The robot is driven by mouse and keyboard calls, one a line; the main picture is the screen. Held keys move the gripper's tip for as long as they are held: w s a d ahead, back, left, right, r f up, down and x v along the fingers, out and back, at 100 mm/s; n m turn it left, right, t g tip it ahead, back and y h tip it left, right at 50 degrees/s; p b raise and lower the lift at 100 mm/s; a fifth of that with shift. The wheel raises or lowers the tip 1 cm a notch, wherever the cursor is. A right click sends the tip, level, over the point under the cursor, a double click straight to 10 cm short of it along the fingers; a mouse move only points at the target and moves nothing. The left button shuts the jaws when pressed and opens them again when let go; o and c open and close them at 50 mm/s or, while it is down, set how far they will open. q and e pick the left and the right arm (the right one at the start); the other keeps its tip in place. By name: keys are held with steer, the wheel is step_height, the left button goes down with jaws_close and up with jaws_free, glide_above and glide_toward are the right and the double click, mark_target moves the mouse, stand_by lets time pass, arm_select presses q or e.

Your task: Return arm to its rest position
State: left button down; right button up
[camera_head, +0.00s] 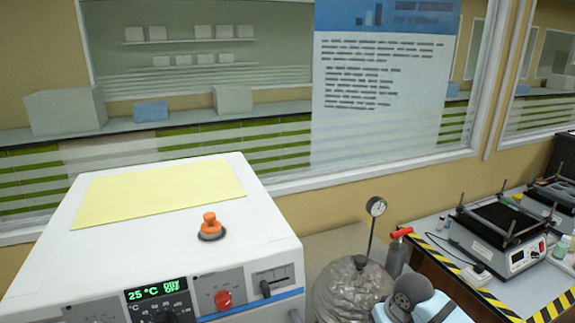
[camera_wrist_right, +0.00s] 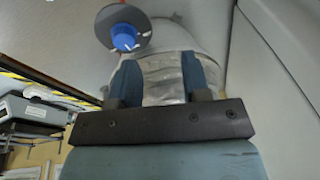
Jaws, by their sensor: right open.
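My right gripper (camera_wrist_right: 160,66) shows in the right wrist view with its two blue fingers apart and nothing clearly held between them. A silver foil-wrapped vessel (camera_wrist_right: 165,85) fills the view behind and between the fingers; I cannot tell whether they touch it. In the head view, a grey and light-blue part of my right arm (camera_head: 415,298) shows at the bottom edge, just right of the foil-wrapped vessel (camera_head: 350,290). The right fingers are hidden there. My left arm and gripper are not in view.
A white instrument (camera_head: 255,225) with a yellow sheet (camera_head: 160,192) and orange knob (camera_head: 210,222) stands at left, its display reading 25 °C. A pressure gauge (camera_head: 376,207) rises beside the vessel. At right, a bench bears a black-topped device (camera_head: 500,235) and has yellow-black edge tape (camera_head: 490,302).

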steer(key=s+a+f+t+y, duration=0.1)
steer(key=s+a+f+t, duration=0.2)
steer(key=s+f, duration=0.4)
steer(key=s+a+f+t+y, duration=0.1)
steer(key=s+a+f+t, duration=0.15)
steer(key=s+f, duration=0.4)
steer(key=s+d+n+t, duration=0.1)
steer(key=s+t, duration=0.3)
steer(key=s, duration=0.5)
steer(key=shift+s+d+h, duration=0.3)
steer(key=shift+d, duration=0.05)
steer(key=shift+n, duration=0.3)
